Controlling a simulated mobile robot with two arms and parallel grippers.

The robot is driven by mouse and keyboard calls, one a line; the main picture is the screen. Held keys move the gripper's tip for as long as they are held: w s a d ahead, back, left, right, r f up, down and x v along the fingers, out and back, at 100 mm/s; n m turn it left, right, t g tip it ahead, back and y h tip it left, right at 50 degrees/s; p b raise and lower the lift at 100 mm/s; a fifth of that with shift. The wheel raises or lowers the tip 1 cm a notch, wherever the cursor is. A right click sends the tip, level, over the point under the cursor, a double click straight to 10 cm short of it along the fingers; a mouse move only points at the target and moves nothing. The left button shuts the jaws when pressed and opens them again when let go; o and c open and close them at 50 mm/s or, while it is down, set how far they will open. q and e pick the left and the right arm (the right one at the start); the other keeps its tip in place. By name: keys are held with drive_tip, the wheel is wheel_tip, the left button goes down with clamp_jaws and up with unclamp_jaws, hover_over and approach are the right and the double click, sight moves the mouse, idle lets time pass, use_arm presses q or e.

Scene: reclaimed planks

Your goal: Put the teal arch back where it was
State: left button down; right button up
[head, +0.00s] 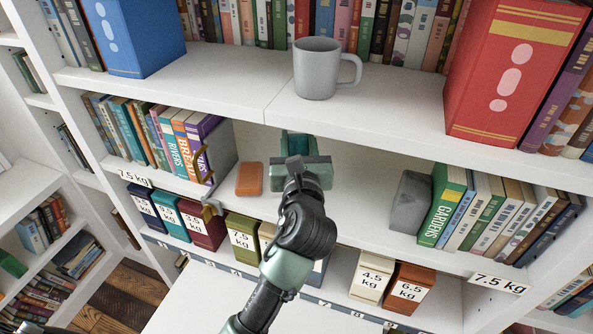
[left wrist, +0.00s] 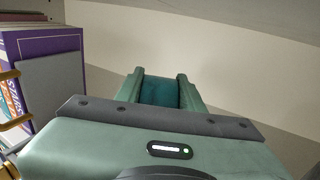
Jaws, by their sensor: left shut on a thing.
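My left gripper (head: 297,146) reaches into the middle shelf bay, below the grey mug. It is shut on the teal arch (left wrist: 160,92), which shows between its two fingers in the left wrist view. In the head view the arch is mostly hidden by the fingers and the gripper body. I cannot tell whether the arch touches the shelf board. My right gripper is not in view.
An orange block (head: 249,179) lies just left of my gripper. Books with a grey bookend (left wrist: 57,90) stand farther left. A grey stone-like block (head: 410,203) leans by the books at right. The mug (head: 316,70) stands above. Weight-labelled boxes (head: 242,236) line the shelf below.

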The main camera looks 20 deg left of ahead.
use_arm(q)
drive_tip(key=shift+w+a+f, duration=0.1)
drive_tip(key=shift+w+f, duration=0.2)
drive_tip(key=shift+f, duration=0.05)
drive_tip(key=f, duration=0.5)
drive_tip(key=s+f+b, duration=0.1)
drive_tip(key=f, duration=0.2)
drive_tip(key=shift+d, duration=0.2)
drive_tip(key=shift+f, duration=0.25)
drive_tip(key=shift+s, duration=0.1)
drive_tip(key=c, duration=0.9)
unclamp_jaws()
drive_tip(key=shift+f, duration=0.15)
